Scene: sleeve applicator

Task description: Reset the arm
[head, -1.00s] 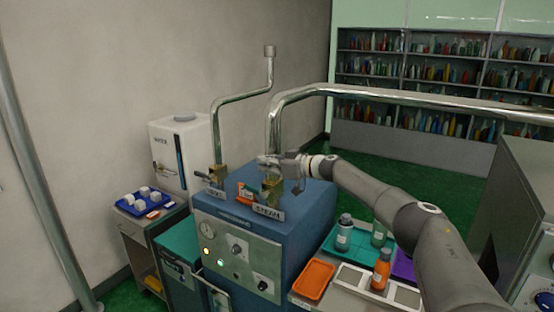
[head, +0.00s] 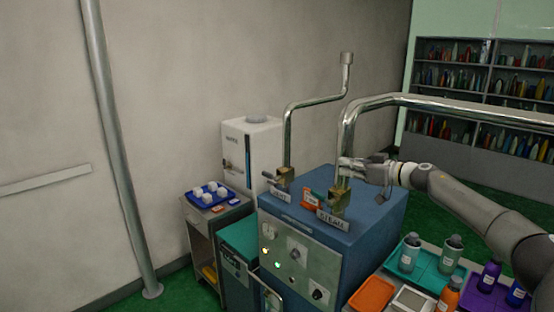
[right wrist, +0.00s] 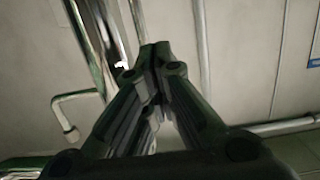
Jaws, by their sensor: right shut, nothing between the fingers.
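My right arm comes in from the right in the head view, and its gripper (head: 362,168) is beside the steam pipe, just above the top of the blue machine (head: 372,206). The right wrist view shows its two fingers (right wrist: 157,65) closed together with nothing held between them. A brass valve (head: 340,198) with a sign reading STEAM (head: 333,220) is just below the gripper in the head view. I cannot tell whether the gripper touches the pipe or the valve. My left gripper is not in view.
A large steel pipe (head: 450,101) runs from the valve to the right. A second valve (head: 285,176) and thinner pipe stand at left. Bottles stand on a teal tray (head: 425,275) beside an orange tray (head: 371,295). A white water tank (head: 252,150) stands behind a cart with a blue tray (head: 208,196).

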